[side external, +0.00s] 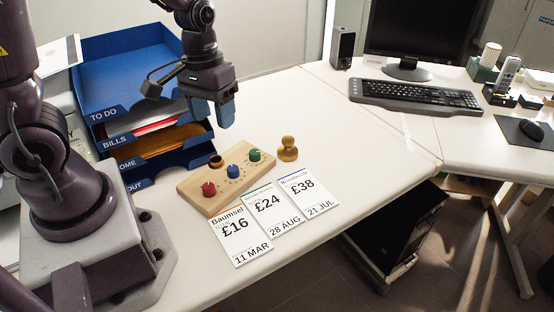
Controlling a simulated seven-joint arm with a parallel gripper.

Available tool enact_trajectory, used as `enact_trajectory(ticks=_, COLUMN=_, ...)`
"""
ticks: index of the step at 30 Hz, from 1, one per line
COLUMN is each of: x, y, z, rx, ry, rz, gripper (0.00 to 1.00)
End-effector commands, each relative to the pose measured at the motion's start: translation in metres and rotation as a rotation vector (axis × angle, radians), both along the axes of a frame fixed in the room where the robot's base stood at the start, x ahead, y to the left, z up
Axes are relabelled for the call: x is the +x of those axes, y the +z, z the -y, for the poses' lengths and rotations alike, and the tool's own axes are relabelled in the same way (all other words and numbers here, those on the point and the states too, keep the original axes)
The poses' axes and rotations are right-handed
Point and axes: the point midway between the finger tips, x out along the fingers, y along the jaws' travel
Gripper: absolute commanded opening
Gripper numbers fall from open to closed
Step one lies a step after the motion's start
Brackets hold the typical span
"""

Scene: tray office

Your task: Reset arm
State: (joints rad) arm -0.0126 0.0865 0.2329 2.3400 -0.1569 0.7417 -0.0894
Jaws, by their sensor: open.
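My gripper (213,112) is open and empty. It hangs pointing down above the desk, close to the right side of the blue tray stack (122,60) and above the back of the wooden block (190,190). The block carries a red knob (208,189), a blue knob (232,171) and a green knob (255,155), with a dark round spot (216,161) near its back edge. A wooden stamp (288,149) stands upright on the desk, right of the block. Three paper slips (241,235), (273,213), (308,193) lie in a row in front of the block.
The stack holds papers and an orange folder (160,145). At the right are a keyboard (415,96), a monitor (428,30), a speaker (342,48), a mouse (531,130) and small desk items. The desk right of the stamp is clear up to its front edge.

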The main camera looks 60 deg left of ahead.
Motion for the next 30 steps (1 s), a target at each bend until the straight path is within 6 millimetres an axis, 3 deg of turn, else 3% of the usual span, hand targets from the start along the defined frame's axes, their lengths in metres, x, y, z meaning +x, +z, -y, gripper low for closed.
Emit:
enact_trajectory(ticks=1, x=-0.005, y=0.019, z=0.008, rx=0.002, ry=-0.062, rz=0.044, gripper=0.56)
enact_trajectory(ticks=6, x=-0.028, y=0.068, z=0.028, rx=0.045, ry=-0.252, rz=0.174, gripper=0.56)
enact_trajectory(ticks=15, x=-0.062, y=0.127, z=0.046, rx=0.174, ry=-0.416, rz=0.42, gripper=0.56)
enact_trajectory(ticks=21, x=-0.067, y=0.142, z=0.049, rx=0.197, ry=-0.423, rz=0.498, gripper=0.56)
enact_trajectory(ticks=30, x=-0.067, y=0.143, z=0.049, rx=0.196, ry=-0.421, rz=0.5, gripper=0.56)
